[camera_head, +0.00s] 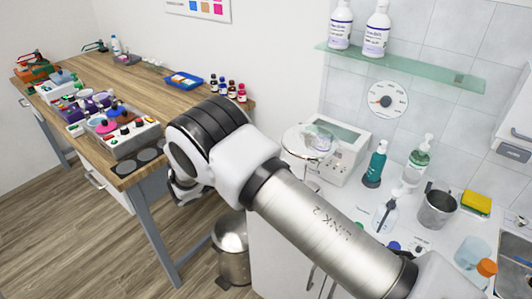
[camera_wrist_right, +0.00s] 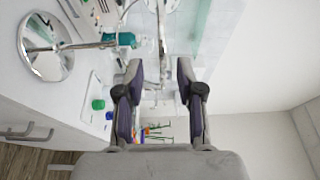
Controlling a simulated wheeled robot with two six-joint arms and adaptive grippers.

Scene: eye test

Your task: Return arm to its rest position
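My right arm (camera_head: 310,217) comes in from the lower right in the head view and reaches up and left across the middle, ending in a bend with a black ringed joint. Dark parts show below that bend, but I cannot make out fingers there. In the right wrist view my right gripper (camera_wrist_right: 160,66) has its two fingers well apart, with nothing between them. My left arm and left gripper are not in view.
A wooden-topped bench (camera_head: 160,90) with several items stands behind the arm's far end. A metal bin (camera_head: 232,250) is below the arm. The white counter to the right carries a white instrument (camera_head: 340,155), a teal bottle (camera_head: 375,163) and a steel mug (camera_head: 437,208). A glass shelf (camera_head: 420,74) hangs above.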

